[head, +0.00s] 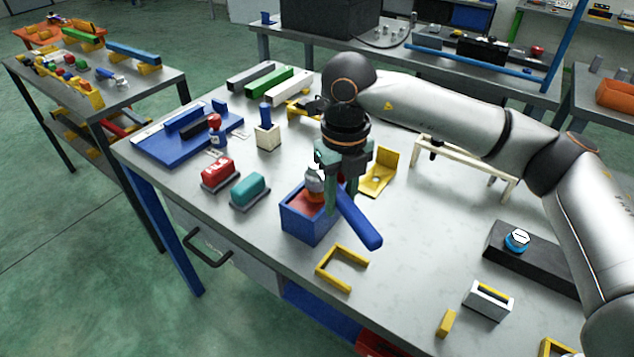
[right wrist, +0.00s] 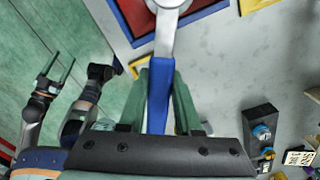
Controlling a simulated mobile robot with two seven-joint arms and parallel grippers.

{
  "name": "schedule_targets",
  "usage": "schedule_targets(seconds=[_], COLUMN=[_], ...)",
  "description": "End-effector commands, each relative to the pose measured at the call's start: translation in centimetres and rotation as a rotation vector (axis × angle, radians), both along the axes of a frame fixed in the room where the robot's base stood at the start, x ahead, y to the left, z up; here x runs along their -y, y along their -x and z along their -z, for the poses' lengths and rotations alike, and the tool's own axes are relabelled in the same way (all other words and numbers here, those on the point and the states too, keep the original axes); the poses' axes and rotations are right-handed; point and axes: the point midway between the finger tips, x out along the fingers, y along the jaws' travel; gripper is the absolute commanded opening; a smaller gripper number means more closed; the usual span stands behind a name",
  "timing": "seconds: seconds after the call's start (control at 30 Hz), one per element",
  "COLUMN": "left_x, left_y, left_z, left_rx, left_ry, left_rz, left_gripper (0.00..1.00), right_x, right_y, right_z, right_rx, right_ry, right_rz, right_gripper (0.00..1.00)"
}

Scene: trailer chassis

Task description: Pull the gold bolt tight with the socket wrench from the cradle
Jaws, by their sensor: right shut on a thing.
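My right gripper (head: 345,200) is shut on the blue handle of the socket wrench (head: 360,222). The handle slopes down to the right from the fingers. The wrench's silver head (head: 314,180) is over a blue box with a red inside (head: 303,225); the right wrist view shows the handle (right wrist: 160,85) between the green fingers. A small orange-gold part (head: 316,197) shows just under the head. I cannot tell whether it is the gold bolt, or whether the socket is seated on it. My left gripper (right wrist: 57,70) shows in the right wrist view, away from the table, fingers apart and empty.
A yellow bracket (head: 343,284) lies just in front of the blue box. Red (head: 218,172) and teal (head: 251,187) blocks stand left of it. A black block (head: 495,240) with a blue bolt (head: 517,240) is at the right.

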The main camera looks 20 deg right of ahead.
Motion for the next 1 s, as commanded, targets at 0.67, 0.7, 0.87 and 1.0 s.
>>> schedule_targets(seconds=[0.67, 0.7, 0.87, 1.0], left_x=[0.0, 0.0, 0.0, 0.0], left_y=[0.0, 0.0, 0.0, 0.0], left_z=[-2.4, -2.3, -2.3, -2.3], left_rx=[0.0, 0.0, 0.0, 0.0], left_ry=[0.0, 0.0, 0.0, 0.0], left_rz=[0.0, 0.0, 0.0, 0.0], left_gripper=[0.68, 0.68, 0.68, 0.68], right_x=[-0.1, -0.1, -0.1, 0.0], right_y=[0.0, 0.0, 0.0, 0.0], right_z=[-3.8, -3.7, -3.7, -3.7], right_rx=[0.002, 0.002, 0.002, 0.002], right_ry=[-0.002, -0.002, -0.002, -0.001], right_rz=[-0.001, -0.001, -0.001, -0.001], right_gripper=[0.0, 0.0, 0.0, 0.0])
